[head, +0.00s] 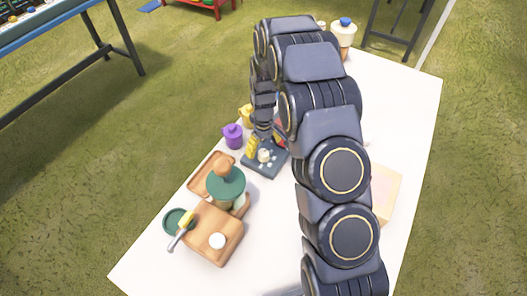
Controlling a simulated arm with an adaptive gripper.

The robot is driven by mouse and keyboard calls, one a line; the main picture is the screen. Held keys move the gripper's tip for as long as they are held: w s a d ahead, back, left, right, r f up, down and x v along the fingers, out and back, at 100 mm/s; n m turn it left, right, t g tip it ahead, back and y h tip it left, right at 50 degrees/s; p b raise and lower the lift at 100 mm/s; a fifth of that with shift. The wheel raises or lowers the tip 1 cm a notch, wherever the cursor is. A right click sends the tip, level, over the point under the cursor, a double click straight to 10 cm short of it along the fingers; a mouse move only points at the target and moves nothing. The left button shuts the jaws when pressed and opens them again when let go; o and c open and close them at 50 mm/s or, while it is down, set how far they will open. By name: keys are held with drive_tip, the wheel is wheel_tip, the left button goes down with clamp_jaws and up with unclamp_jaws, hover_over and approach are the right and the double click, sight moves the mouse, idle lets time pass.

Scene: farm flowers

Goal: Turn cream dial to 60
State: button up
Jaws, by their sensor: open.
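The cream dial (264,156) sits on a dark slate-coloured base (257,168) near the middle of the white table. It looks small here, and I cannot read any scale or pointer setting. My gripper (262,139) hangs pointing down just above and behind the dial in the head view. It is open, with its fingertips small and partly blended with the base. I cannot tell whether they touch the dial. My arm hides the area to the right of the base.
Purple (233,136) and yellow (246,116) containers stand left of the gripper. A pale box (385,193) is right of my arm.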

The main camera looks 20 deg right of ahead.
sight(264, 153)
drive_tip(key=shift+f, duration=1.6)
clamp_jaws()
drive_tip(key=shift+m, duration=0.4)
drive_tip(key=m, duration=1.4)
drive_tip(key=shift+m, duration=2.5)
